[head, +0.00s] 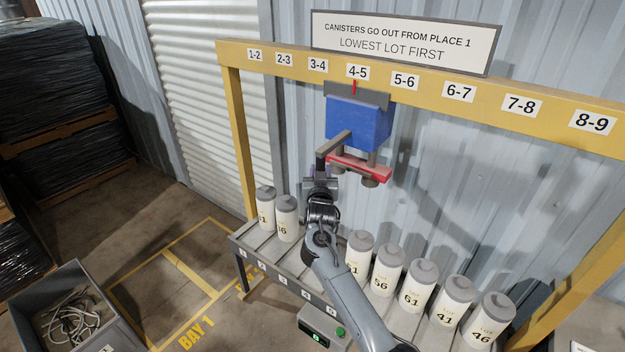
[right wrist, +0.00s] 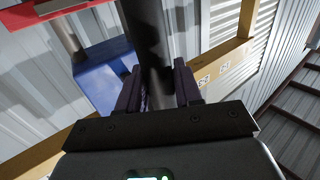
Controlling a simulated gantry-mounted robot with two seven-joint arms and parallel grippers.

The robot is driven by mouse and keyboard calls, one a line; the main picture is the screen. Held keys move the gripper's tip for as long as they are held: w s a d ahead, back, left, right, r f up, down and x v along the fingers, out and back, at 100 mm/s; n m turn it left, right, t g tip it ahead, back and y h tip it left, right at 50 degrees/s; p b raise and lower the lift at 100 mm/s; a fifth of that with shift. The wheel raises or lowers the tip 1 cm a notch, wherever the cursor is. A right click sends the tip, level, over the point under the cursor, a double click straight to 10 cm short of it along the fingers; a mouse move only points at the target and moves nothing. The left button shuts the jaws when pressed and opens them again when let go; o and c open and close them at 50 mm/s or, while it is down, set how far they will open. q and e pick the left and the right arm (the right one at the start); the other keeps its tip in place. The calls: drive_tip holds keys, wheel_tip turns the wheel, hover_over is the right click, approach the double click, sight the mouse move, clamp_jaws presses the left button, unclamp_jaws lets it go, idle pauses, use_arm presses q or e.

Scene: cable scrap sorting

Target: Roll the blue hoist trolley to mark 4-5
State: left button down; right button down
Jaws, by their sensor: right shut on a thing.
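The blue hoist trolley (head: 358,122) hangs from the yellow beam (head: 435,87) below the 4-5 mark (head: 357,72). Its red pointer (head: 355,87) stands at that mark, close under the plate. A red bar (head: 361,168) with dark round pads hangs under the blue body. A dark handle (head: 332,144) sticks out from the trolley and bends down. My right gripper (head: 320,180) is shut on the handle's lower end. In the right wrist view the handle (right wrist: 152,50) stands between the two fingers, with the blue body to the left. My left gripper is out of view.
Several grey-topped canisters (head: 388,270) stand on the rack below, with a gap behind my right arm. A sign (head: 402,43) sits above the beam. A crate of cable scrap (head: 68,275) is on the floor at lower left. The floor around BAY 1 (head: 197,334) is clear.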

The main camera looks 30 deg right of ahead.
idle(0.3)
drive_tip(key=c, duration=0.9)
unclamp_jaws()
drive_tip(key=shift+s, duration=0.1)
drive_tip(key=b+v, duration=0.1)
drive_tip(key=v, duration=0.9)
drive_tip(key=shift+s+a, duration=0.2)
drive_tip(key=shift+s, duration=0.1)
